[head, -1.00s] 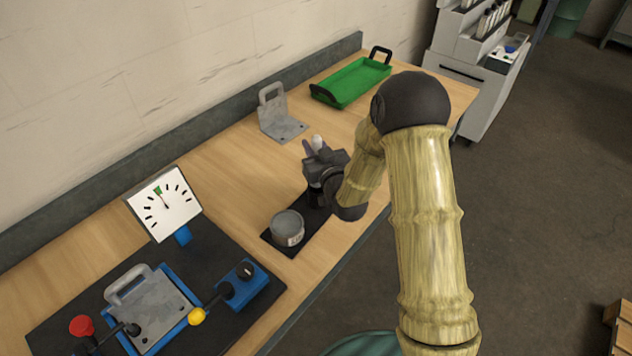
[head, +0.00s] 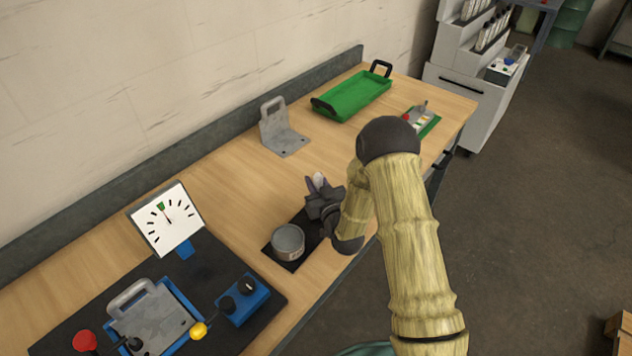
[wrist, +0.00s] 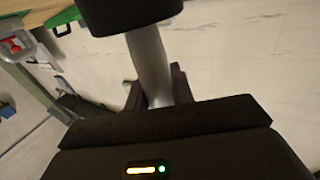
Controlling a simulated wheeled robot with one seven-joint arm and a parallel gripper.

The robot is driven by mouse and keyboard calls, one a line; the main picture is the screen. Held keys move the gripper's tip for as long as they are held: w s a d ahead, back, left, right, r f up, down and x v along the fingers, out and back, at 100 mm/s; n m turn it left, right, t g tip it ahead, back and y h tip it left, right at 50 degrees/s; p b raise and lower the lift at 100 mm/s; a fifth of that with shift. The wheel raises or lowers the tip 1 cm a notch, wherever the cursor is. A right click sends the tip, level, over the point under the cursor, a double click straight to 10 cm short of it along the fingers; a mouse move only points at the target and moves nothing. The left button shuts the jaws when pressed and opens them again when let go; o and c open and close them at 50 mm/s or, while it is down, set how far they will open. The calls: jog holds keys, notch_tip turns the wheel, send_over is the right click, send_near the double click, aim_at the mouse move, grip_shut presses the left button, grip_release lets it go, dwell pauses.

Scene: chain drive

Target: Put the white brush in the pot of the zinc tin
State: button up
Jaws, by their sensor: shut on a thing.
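The grey zinc tin (head: 288,242), round and open-topped, stands upright on a black mat (head: 285,263) near the bench's front edge. My gripper (head: 318,186) is just behind and right of it, above the mat, apart from the tin as far as I can tell. It is shut on a pale rod, which I take to be the white brush (head: 319,179); only its tip shows there. In the wrist view the brush's whitish shaft (wrist: 150,62) runs between the dark fingers of my gripper (wrist: 157,92).
A grey angle bracket (head: 280,130), a green tray (head: 352,97) and a small board with a red part (head: 420,118) lie farther back. A dial (head: 166,218) and a blue lever box (head: 243,299) stand at the left front. The wood behind the mat is clear.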

jog(key=shift+f, duration=0.3)
jog(key=shift+f, duration=0.1)
jog(key=o, duration=1)
